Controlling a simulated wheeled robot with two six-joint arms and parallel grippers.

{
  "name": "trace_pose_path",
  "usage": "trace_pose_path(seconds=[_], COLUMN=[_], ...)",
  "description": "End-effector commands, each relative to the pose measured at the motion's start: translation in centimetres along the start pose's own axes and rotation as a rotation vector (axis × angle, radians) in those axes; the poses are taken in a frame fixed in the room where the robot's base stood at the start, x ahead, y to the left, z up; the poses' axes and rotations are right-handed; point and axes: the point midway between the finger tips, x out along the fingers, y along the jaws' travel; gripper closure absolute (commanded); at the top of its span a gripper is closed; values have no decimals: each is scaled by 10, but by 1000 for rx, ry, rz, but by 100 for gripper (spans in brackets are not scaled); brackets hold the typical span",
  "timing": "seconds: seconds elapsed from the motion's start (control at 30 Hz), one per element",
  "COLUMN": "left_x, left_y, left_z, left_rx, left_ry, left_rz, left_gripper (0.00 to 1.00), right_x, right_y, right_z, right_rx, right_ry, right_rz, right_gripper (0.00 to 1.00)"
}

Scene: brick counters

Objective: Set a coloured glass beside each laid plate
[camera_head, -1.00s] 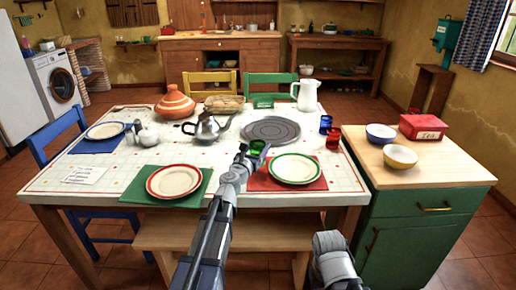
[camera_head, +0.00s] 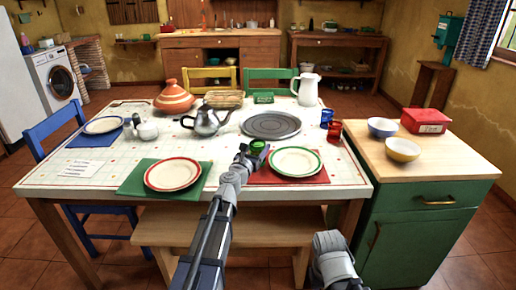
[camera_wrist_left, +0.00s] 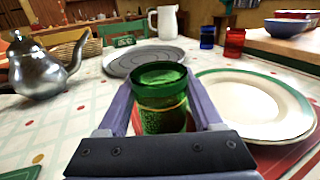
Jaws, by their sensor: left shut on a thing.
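My left gripper (camera_head: 254,154) is shut on a green glass (camera_head: 258,147), at the left of the green-rimmed plate (camera_head: 296,162) on its red mat (camera_head: 262,178). The wrist view shows the glass (camera_wrist_left: 162,100) upright between the fingers; its base is hidden, so I cannot tell whether it touches the table. A blue glass (camera_head: 327,118) and a red glass (camera_head: 334,131) stand at the table's right edge. A red-rimmed plate (camera_head: 172,174) lies on a green mat (camera_head: 134,183), and another plate (camera_head: 104,125) on a blue mat (camera_head: 92,140). My right gripper is not in view.
A metal teapot (camera_head: 207,120), a grey round tray (camera_head: 271,125), a white jug (camera_head: 308,90) and an orange tagine (camera_head: 174,97) stand farther back. A green cabinet (camera_head: 415,225) with bowls and a red box (camera_head: 425,120) adjoins at right. A bench (camera_head: 270,230) is in front.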

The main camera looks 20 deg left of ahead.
Motion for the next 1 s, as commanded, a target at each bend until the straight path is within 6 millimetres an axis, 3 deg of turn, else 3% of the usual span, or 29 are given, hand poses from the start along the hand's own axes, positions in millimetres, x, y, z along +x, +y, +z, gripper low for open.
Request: trace_pose_path(seconds=[0.4, 0.43, 0.7, 1.0], left_x=[0, 0, 0, -1], left_y=[0, 0, 0, 0], left_z=[-9, -9, -8, -8], left_rx=[0, 0, 0, 0], left_ry=[0, 0, 0, 0], left_rz=[0, 0, 0, 0], left_gripper=[100, 32, 1, 0], right_x=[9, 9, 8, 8], right_y=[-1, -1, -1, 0], right_z=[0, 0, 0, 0], right_rx=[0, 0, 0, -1], right_ry=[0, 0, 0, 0], right_rz=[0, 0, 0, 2], right_gripper=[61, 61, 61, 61])
